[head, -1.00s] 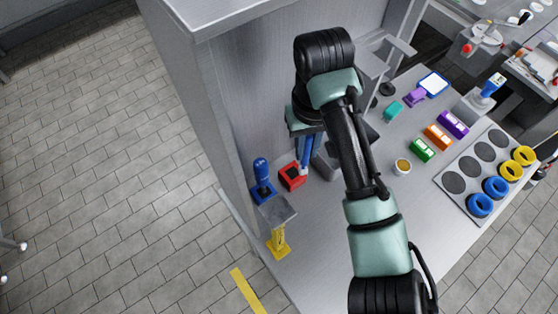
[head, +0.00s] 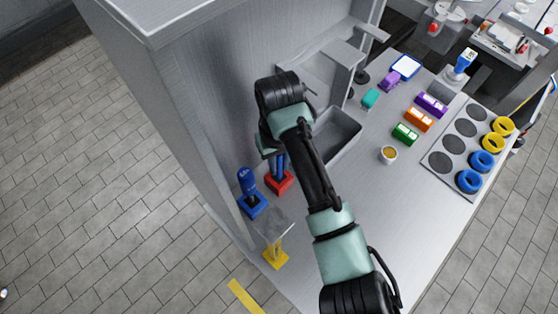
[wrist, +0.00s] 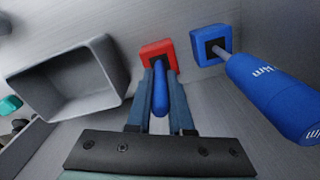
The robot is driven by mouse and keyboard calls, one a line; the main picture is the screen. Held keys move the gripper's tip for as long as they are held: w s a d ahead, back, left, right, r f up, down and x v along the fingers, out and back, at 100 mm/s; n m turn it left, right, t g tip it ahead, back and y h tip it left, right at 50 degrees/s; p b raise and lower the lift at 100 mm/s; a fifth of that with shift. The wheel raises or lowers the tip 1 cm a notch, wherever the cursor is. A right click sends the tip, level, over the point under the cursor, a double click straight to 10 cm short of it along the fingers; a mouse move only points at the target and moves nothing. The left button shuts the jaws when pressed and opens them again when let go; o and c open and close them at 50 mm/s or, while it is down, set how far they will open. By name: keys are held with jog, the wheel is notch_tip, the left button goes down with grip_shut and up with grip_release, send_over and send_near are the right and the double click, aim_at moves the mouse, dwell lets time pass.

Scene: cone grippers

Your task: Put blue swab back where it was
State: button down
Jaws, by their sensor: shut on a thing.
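My gripper (wrist: 160,92) is shut on the blue swab (wrist: 160,100), which shows between the two fingers in the wrist view. The swab points at the red holder (wrist: 157,50), and its far end is at or over the holder's dark opening. I cannot tell how deep it sits. In the head view my gripper (head: 278,168) is upright directly above the red holder (head: 279,183), and the fingers largely hide the swab.
A yellow stand (head: 276,256) is nearer the front. A grey bin (head: 345,153) lies to the right, beside the wall panel (head: 190,95).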

jog(key=shift+f, duration=0.1)
jog(key=c, duration=0.8)
grip_release()
jog(key=shift+r, duration=0.2)
notch_tip(320, 180, up, 12)
jog(key=p, duration=0.3)
jog(key=shift+f, duration=0.1)
